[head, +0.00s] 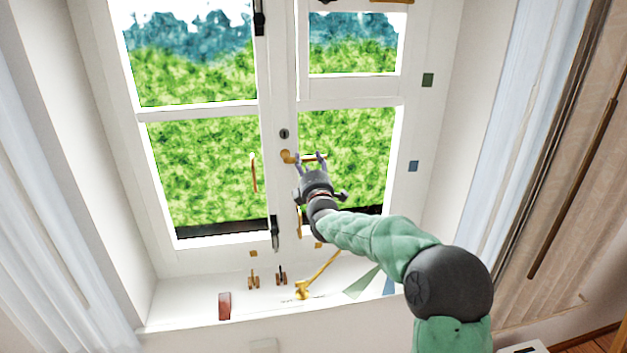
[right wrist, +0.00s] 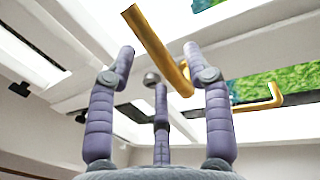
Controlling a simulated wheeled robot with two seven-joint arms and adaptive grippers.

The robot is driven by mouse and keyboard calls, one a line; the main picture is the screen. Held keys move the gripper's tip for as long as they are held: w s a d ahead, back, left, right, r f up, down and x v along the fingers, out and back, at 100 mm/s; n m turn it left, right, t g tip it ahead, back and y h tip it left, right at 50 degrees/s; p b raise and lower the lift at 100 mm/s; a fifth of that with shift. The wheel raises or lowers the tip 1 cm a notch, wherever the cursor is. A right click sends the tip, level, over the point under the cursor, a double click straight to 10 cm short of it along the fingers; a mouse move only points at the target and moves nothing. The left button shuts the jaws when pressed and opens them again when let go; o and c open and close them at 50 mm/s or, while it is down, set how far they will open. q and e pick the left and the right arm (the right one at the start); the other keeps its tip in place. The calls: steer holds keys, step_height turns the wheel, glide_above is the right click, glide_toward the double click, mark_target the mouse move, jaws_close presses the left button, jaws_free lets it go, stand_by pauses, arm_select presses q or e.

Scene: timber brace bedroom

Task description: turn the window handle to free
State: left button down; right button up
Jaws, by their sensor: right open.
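The brass window handle (head: 289,156) sits on the middle post of the white window, below a dark keyhole. Its lever points right, roughly level, in the head view. My right gripper (head: 311,160) is at the lever from below, its fingers partly covering it. In the right wrist view, the handle (right wrist: 152,40) slants between and beyond the open purple fingers of my right gripper (right wrist: 158,62). The right finger's tip looks close to the handle; I cannot tell whether it touches. My left gripper is not in view.
A brass pull (head: 254,172) is on the left sash, and a black bolt (head: 274,233) is below. The sill holds a red block (head: 224,306), small brass fittings (head: 253,280) and a brass stay (head: 318,274). Curtains hang at both sides.

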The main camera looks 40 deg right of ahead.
steer(key=v, duration=0.9)
steer(key=shift+s+a, duration=0.1)
